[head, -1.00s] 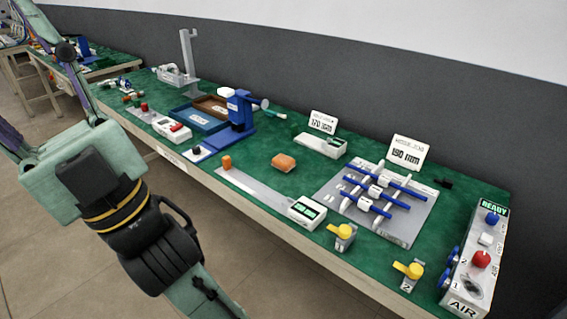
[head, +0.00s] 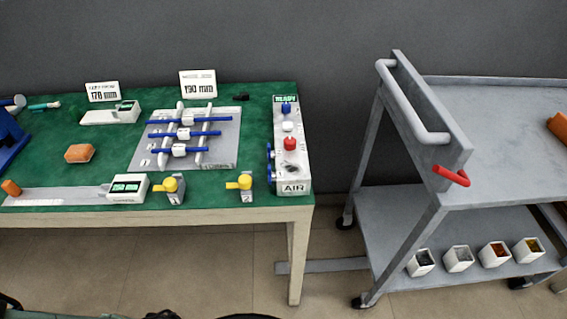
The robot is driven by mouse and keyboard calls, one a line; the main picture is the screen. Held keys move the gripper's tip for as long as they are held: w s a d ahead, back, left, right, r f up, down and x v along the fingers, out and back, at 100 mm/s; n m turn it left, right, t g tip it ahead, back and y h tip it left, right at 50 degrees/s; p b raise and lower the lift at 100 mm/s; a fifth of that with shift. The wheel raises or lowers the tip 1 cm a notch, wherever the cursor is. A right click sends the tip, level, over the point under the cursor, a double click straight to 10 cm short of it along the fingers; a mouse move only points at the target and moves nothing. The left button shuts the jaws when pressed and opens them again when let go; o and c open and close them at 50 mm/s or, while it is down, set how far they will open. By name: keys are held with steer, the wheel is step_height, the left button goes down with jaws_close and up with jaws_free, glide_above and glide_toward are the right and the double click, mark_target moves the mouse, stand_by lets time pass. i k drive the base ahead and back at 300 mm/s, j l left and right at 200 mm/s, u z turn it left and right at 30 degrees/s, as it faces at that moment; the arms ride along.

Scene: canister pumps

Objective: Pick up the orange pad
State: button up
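The orange pad (head: 79,153) is a small orange block with rounded corners. It lies on the green top of the workbench (head: 60,133) in the left part of the head view, behind a flat grey measuring strip. Nothing touches it. A smaller orange piece (head: 11,187) stands at the left end of that strip. Only dark, cut-off bits of my arm show along the bottom edge, so my gripper is not in view.
A grey plate (head: 222,158) with blue rods lies right of the pad. The AIR box (head: 291,148) stands at the bench's right end. Two yellow-topped valves (head: 171,185) sit near the front edge. A grey cart (head: 500,165) stands to the right, with floor between.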

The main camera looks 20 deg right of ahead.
mark_target(76, 154)
steer(key=i+j+u, duration=0.15)
steer(key=i+u, duration=0.5)
steer(key=i, duration=0.15)
